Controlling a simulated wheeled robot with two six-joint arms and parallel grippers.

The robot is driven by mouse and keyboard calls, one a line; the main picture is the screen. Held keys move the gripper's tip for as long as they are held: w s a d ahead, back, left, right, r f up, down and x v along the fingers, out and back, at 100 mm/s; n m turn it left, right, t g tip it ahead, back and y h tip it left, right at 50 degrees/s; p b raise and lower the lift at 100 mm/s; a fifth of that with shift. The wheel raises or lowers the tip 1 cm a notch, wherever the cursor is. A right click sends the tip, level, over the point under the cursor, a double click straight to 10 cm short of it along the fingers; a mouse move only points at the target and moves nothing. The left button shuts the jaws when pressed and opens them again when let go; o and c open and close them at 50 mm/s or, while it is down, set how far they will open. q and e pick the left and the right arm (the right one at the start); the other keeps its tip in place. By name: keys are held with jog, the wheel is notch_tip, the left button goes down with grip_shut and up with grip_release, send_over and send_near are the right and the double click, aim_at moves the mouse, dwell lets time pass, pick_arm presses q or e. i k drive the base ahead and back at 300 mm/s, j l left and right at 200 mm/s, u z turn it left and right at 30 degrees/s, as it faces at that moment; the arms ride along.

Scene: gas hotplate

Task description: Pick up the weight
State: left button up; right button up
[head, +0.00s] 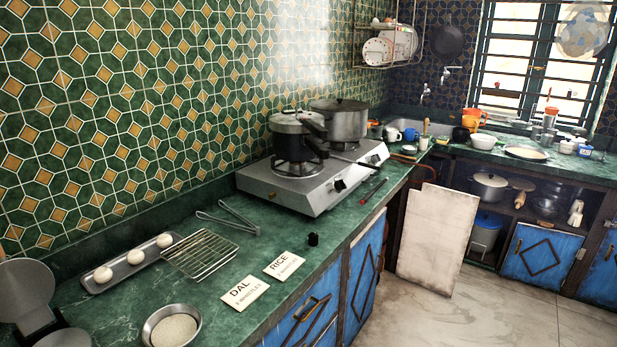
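The weight appears to be the small black piece (313,239) standing on the green counter, just beyond the RICE card and in front of the stove. Nothing touches it. A pressure cooker (293,137) with a dark handle sits on the near burner of the silver gas stove (300,190). A larger lidded pot (345,120) stands behind it on the far burner. Neither of my grippers is in the head view.
DAL (242,293) and RICE (284,265) cards lie near the counter edge. Tongs (232,218), a wire rack (200,252), a tray (90,284) of dough balls and a flour bowl (150,320) lie left. A red-ended tool (373,190) lies beside the stove.

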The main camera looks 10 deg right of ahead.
aim_at(314, 237)
jog(key=i+l, duration=0.15)
jog(key=l, duration=0.15)
jog(key=i+l+u, duration=0.15)
jog(key=l, duration=0.2)
jog(key=i+l, duration=0.2)
jog(key=l, duration=0.15)
jog(key=i+l+u, duration=0.15)
jog(key=l, duration=0.15)
